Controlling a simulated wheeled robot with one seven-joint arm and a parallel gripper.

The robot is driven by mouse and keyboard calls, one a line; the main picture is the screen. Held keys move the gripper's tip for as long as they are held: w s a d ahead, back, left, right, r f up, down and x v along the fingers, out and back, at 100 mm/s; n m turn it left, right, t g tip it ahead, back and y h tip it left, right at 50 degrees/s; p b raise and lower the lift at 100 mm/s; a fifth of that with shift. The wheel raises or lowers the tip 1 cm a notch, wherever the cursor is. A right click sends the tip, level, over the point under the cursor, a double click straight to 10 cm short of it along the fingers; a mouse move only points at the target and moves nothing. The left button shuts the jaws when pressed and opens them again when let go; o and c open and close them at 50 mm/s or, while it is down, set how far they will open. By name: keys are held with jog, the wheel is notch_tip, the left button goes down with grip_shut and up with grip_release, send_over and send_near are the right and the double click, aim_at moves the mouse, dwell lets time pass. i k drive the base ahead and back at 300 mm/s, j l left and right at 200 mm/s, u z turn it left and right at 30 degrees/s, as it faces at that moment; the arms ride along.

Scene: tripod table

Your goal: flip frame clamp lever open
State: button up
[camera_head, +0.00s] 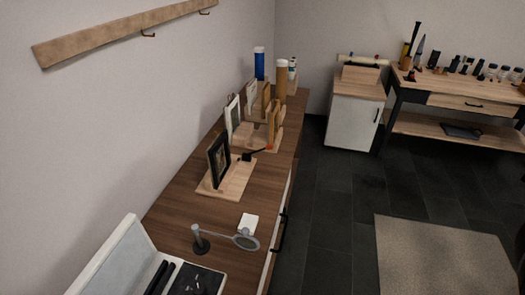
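A black picture frame (211,168) stands upright on a light wooden base board (234,184) on the long sideboard. Just right of the frame, at the back edge of that board, is a small black clamp (246,157). A thin dark lever (258,152) runs from it to the right and ends in a red-orange tip. The lever looks low and close to level, but it is too small to tell whether it is open or shut. My gripper is not in view.
More frames on wooden boards (261,142) stand behind, with a blue cylinder (259,63) and a tan one (281,82). A magnifier on a stand (246,240) and a white block (249,222) are in front.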

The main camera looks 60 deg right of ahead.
aim_at(268, 147)
jog(key=l+u, duration=0.1)
jog(key=l, duration=0.95)
jog(key=l+u, duration=0.15)
jog(key=l, duration=0.35)
jog(key=k+l+u, duration=0.1)
jog(key=l, duration=0.95)
jog(key=k+l+u, duration=0.15)
jog(key=l, duration=0.35)
jog(key=l+u, duration=0.1)
jog(key=l, duration=0.4)
jog(key=k+l, duration=0.2)
jog(key=l, duration=0.3)
jog(key=i+u, duration=0.05)
